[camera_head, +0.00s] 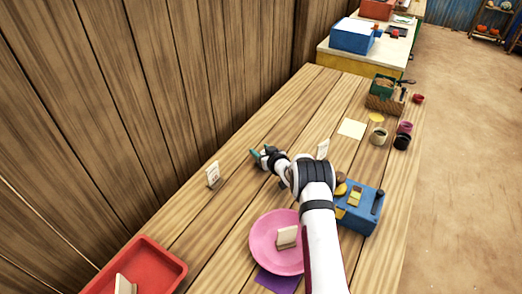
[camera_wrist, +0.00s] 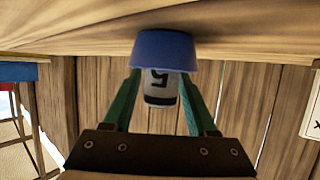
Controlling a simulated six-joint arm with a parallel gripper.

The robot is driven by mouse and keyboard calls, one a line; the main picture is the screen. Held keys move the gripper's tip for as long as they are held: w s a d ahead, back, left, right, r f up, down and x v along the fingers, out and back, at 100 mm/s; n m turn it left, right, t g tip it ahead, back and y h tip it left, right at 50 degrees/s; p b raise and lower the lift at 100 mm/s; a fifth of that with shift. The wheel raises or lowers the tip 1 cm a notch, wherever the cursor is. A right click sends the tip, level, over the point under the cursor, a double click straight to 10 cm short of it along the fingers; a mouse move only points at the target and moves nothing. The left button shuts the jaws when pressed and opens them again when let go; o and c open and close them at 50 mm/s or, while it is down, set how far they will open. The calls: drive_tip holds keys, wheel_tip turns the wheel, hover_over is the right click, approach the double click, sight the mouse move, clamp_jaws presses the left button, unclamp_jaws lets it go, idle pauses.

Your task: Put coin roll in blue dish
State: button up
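The coin roll (camera_wrist: 160,88), a pale cylinder with a dark mark like a 5, shows between my gripper's two green fingers in the wrist view. A small blue dish (camera_wrist: 165,48) stands on the table there, and the roll projects from its rim. The dish hides the roll's far end and my fingertips. My gripper (camera_wrist: 161,80) is around the roll, with narrow gaps on both sides, so it looks slightly open. In the head view my gripper (camera_head: 262,155) is low over the table near the wall; I cannot make out the dish or roll there.
A pink plate (camera_head: 262,232) with a small card stand and a red tray (camera_head: 155,258) lie nearer. A blue box (camera_head: 360,212) is right of my arm. Small cards (camera_head: 213,174) stand nearby. Jars (camera_head: 378,136) and a crate (camera_head: 385,103) are farther back. A plank wall borders the left.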

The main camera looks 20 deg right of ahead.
drive_tip(key=shift+o, duration=0.3)
drive_tip(key=shift+r, duration=0.15)
drive_tip(key=v, duration=1.2)
drive_tip(key=s+r+m+g+h, duration=0.2)
drive_tip(key=s+r+g+h, duration=0.15)
drive_tip(key=r, duration=0.35)
drive_tip(key=s+a+r+m+g, duration=0.2)
drive_tip(key=s+r, duration=0.1)
drive_tip(key=s, duration=0.5)
drive_tip(key=s+a+r+m+g, duration=0.1)
drive_tip(key=s+a+r+g, duration=0.15)
drive_tip(key=s, duration=0.55)
drive_tip(key=s+a+r+m+g+y, duration=0.1)
drive_tip(key=s+a, duration=0.2)
drive_tip(key=s, duration=0.5)
drive_tip(key=s+a+g+y, duration=0.1)
drive_tip(key=s+a, duration=0.3)
drive_tip(key=s, duration=0.4)
drive_tip(key=s+a+r+m+g+y, duration=0.1)
drive_tip(key=s+a+g, duration=0.2)
drive_tip(key=s, duration=0.5)
drive_tip(key=shift+s+a+r+m, duration=0.2)
drive_tip(key=shift+s+r+m, duration=0.1)
drive_tip(key=shift+r, duration=0.05)
